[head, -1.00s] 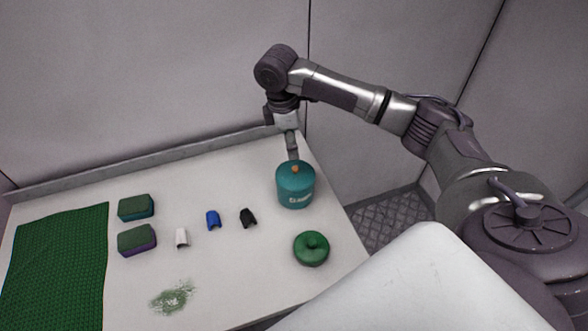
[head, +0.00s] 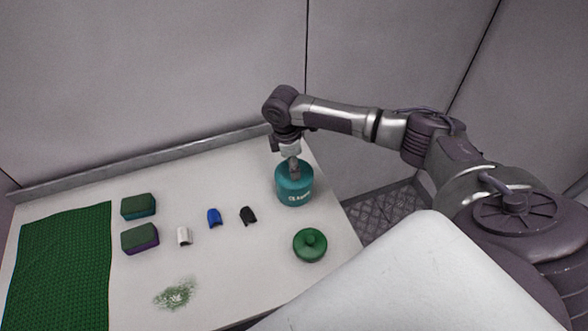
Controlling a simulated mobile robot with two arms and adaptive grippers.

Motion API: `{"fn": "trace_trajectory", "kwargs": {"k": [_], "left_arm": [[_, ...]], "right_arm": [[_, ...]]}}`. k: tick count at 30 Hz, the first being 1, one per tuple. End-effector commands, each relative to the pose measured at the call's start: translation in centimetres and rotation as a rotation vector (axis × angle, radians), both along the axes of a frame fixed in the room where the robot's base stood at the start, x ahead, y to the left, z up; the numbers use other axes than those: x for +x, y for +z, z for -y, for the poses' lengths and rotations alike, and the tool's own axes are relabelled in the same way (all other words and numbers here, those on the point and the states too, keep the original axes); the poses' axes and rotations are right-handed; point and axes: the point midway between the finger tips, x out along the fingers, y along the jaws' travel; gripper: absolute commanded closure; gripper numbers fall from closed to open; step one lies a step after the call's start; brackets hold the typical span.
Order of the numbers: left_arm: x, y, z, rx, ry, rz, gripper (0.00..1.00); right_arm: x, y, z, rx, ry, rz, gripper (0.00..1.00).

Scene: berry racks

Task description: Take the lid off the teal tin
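The teal tin (head: 294,190) stands upright near the right edge of the white table in the head view. Its lid (head: 284,171) appears to be on top, and its orange knob is hidden behind my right gripper. My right gripper (head: 294,170) points down at the top of the tin, with its fingers over the middle of the lid. I cannot tell whether its fingers are open or shut on the knob. My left gripper is not in view.
A green round lid-like piece (head: 310,244) lies in front of the tin. Two sponges (head: 139,206), a white clip (head: 184,236), a blue clip (head: 215,217) and a black clip (head: 248,215) lie to the left. A green mat (head: 60,265) covers the left end. A green smudge (head: 176,294) marks the front.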

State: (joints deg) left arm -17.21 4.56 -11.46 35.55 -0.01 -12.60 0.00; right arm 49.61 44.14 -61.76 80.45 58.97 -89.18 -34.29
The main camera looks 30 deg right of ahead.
Motion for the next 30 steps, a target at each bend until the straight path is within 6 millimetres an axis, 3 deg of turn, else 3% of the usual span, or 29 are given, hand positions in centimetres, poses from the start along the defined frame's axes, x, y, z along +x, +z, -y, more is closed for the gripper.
{"fn": "trace_trajectory", "kwargs": {"k": [1,8,20,28,30], "left_arm": [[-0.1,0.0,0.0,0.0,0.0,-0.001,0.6],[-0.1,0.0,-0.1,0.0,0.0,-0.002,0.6],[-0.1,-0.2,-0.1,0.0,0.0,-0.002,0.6],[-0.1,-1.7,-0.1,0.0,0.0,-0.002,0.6],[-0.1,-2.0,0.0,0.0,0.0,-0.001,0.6]], "right_arm": [[0.0,0.0,0.0,0.0,0.0,0.0,0.64],[0.0,0.1,0.0,0.0,-0.001,0.0,1.0],[0.1,0.4,0.0,0.0,-0.001,0.001,1.0],[0.2,3.7,0.0,0.001,-0.001,0.005,1.0],[-1.1,4.7,1.0,-0.003,-0.002,0.001,1.0]]}}
